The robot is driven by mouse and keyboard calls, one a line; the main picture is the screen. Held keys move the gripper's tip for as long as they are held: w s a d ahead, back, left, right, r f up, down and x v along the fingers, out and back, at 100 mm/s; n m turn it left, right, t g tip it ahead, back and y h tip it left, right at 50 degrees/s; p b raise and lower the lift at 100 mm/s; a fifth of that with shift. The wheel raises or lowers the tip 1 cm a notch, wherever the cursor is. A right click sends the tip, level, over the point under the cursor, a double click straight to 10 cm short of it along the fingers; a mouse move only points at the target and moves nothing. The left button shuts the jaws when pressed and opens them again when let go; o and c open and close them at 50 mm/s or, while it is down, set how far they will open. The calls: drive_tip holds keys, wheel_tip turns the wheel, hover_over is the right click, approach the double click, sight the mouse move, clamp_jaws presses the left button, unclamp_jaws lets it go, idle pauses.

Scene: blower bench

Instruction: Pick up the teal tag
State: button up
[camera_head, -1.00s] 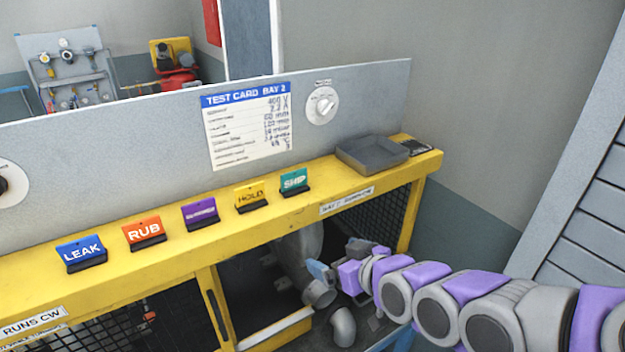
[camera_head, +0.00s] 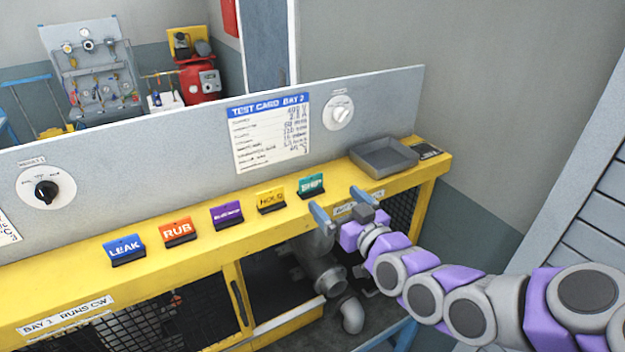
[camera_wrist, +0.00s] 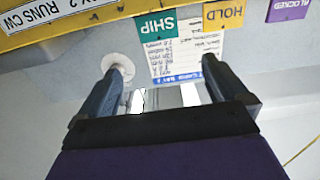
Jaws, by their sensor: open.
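The teal tag (camera_head: 311,185), marked SHIP, stands upright in a dark holder on the yellow ledge (camera_head: 190,253), at the right end of a row of tags. It also shows upside down in the row order in the wrist view (camera_wrist: 157,25), near the top edge and beyond the fingertips. My gripper (camera_head: 341,205) is open and empty, in front of the ledge and a little below and right of the teal tag, apart from it. In the wrist view its two blue-grey fingers (camera_wrist: 165,72) are spread wide, with the tag above the gap between them.
The yellow HOLD tag (camera_head: 271,201) is close left of the teal tag, then purple (camera_head: 227,214), orange RUB (camera_head: 178,231) and blue LEAK (camera_head: 125,249) tags. A grey tray (camera_head: 384,157) sits to the right. The grey panel (camera_head: 205,150) stands behind.

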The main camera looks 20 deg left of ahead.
sight(312, 177)
drive_tip(key=x, duration=0.5)
drive_tip(key=p+x, duration=0.1)
drive_tip(key=x, duration=0.1)
drive_tip(key=shift+s+a+f, duration=0.1)
drive_tip(key=shift+a+f, duration=0.1)
drive_tip(key=shift+a, duration=0.35)
drive_tip(key=shift+w+a, duration=0.25)
drive_tip(key=shift+w+r+p, duration=0.1)
drive_tip(key=shift+w+p, duration=0.2)
drive_tip(key=shift+w, duration=0.25)
drive_tip(key=x, duration=0.3)
drive_tip(key=p+x, duration=0.1)
drive_tip(key=x, duration=0.1)
drive_tip(key=shift+s+a+f, duration=0.1)
drive_tip(key=shift+s+f, duration=0.05)
drive_tip(key=shift+f, duration=0.1)
drive_tip(key=shift+d, duration=0.25)
drive_tip(key=shift+d+r, duration=0.1)
drive_tip(key=shift+d, duration=0.05)
drive_tip(key=c, duration=0.3)
drive_tip(key=shift+a, duration=0.2)
drive_tip(key=c, duration=0.8)
drive_tip(key=shift+o, duration=0.2)
